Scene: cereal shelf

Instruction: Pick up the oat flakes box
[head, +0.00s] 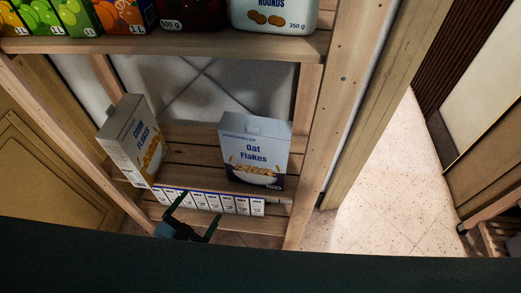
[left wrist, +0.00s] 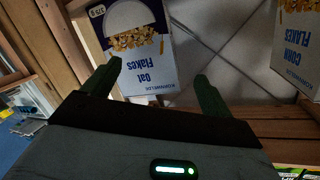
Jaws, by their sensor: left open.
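The oat flakes box (head: 254,152) is white and blue with a bowl picture, and it stands on the middle wooden shelf toward its right side. My left gripper (head: 193,216) is low in front of the shelf, to the left of and below the box, open and empty. In the left wrist view the oat flakes box (left wrist: 140,50) appears upside down, beyond and between the open fingers of my left gripper (left wrist: 157,85). The fingers look apart from the box. My right gripper is in neither view.
A corn flakes box (head: 132,140) stands tilted at the left of the same shelf; it shows in the left wrist view (left wrist: 298,45). Small white cartons (head: 215,203) line the level below. The upper shelf (head: 170,44) holds several packages. A wooden post (head: 312,130) bounds the right.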

